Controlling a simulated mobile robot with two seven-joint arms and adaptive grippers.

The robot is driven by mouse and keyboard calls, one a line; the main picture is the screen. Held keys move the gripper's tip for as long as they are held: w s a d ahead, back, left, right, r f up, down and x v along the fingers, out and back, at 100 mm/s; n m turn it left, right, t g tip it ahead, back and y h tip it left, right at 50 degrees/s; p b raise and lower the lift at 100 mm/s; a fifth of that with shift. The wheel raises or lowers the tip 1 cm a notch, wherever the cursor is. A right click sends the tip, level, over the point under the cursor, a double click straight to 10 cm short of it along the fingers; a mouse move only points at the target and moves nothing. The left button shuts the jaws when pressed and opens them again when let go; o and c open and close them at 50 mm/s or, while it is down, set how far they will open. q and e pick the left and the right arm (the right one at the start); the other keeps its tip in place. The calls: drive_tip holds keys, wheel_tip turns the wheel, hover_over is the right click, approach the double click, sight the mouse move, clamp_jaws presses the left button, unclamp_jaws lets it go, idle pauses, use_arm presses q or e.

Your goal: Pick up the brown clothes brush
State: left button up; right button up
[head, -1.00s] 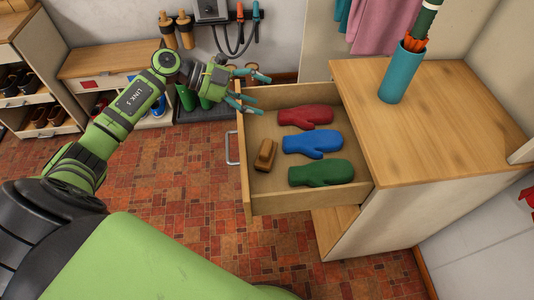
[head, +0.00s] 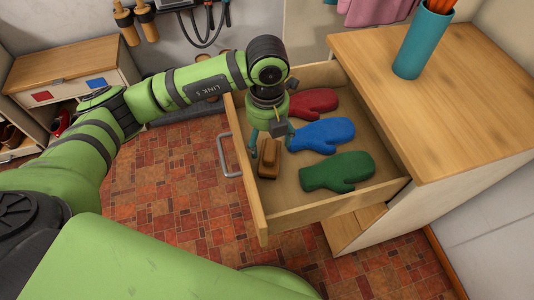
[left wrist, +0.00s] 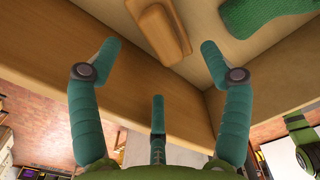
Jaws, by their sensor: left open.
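The brown clothes brush (head: 269,160) lies in the open drawer (head: 285,218), near its front panel. It also shows at the top of the left wrist view (left wrist: 158,30), ahead of my fingertips. My left gripper (head: 270,146) points down into the drawer, just above and behind the brush in the head view. In the left wrist view its teal fingers (left wrist: 160,70) are spread apart, with nothing between them. The brush seems apart from the fingers. My right gripper is in neither view.
Red (head: 313,102), blue (head: 323,135) and green (head: 337,172) mittens lie in the drawer beside the brush. The drawer's front panel and metal handle (head: 229,156) stand close to my gripper. A teal umbrella holder (head: 422,40) stands on the cabinet top (head: 440,100).

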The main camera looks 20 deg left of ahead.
sight(266, 149)
use_arm(q)
drive_tip(key=f, duration=0.3)
drive_tip(key=shift+w+a, duration=0.1)
drive_tip(key=shift+a, duration=0.1)
drive_tip(key=shift+f, duration=0.45)
wheel_tip(266, 149, down, 2)
drive_tip(key=shift+f+p, duration=0.25)
drive_tip(key=shift+p, duration=0.35)
wheel_tip(266, 149, down, 2)
drive_tip(key=shift+a+f, duration=0.1)
drive_tip(key=shift+f, duration=0.05)
drive_tip(key=shift+w+f, duration=0.1)
drive_tip(key=shift+f, duration=0.15)
drive_tip(key=shift+c, duration=1.3)
drive_tip(key=c, duration=0.6)
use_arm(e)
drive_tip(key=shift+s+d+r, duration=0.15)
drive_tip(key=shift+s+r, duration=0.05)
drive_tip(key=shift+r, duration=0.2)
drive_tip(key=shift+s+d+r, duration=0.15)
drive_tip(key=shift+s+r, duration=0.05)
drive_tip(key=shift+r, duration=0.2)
